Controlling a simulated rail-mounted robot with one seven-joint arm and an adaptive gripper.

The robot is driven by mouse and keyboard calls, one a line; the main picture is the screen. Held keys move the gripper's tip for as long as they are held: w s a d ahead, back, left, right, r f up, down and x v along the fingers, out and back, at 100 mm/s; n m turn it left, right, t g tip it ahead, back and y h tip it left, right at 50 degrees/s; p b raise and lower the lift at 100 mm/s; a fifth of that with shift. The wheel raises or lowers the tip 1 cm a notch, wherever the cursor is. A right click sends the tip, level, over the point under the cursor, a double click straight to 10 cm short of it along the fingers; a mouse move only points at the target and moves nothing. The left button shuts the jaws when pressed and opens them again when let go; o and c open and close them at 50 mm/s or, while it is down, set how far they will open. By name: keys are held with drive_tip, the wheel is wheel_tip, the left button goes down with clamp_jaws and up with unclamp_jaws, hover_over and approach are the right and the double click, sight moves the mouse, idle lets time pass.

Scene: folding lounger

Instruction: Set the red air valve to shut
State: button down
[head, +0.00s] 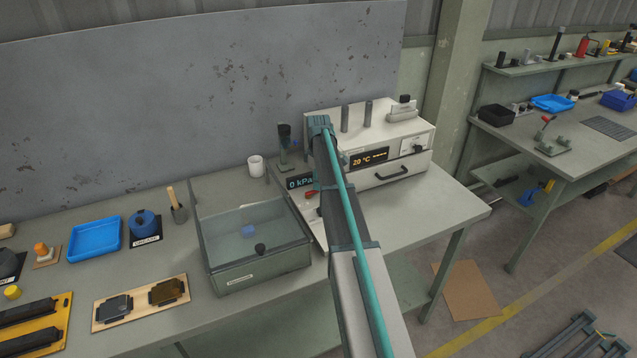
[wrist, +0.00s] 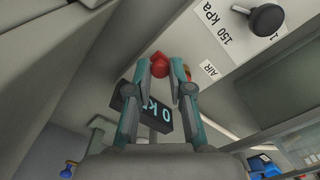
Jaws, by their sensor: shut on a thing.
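The red air valve (wrist: 159,66) shows in the wrist view between my fingertips, beside a white label reading AIR (wrist: 209,69). My gripper (wrist: 166,76) is shut on it, with the fingers on either side of the red part. In the head view a small red piece (head: 311,194) shows just left of my arm, below the dark display (head: 300,183) that reads 0 kPa. My arm hides most of the valve and the gripper there. I cannot tell the valve's exact angle.
A black knob (wrist: 268,18) sits near a 150 kPa label in the wrist view. A clear-lidded box (head: 258,270) stands left of my arm. A white oven-like unit (head: 420,140) reading 20 °C stands right behind. A white cup (head: 256,166) stands at the back.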

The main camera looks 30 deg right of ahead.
drive_tip(key=shift+w, duration=0.1)
drive_tip(key=c, duration=1.1)
unclamp_jaws()
wheel_tip(320, 180, up, 12)
drive_tip(key=shift+r, duration=0.1)
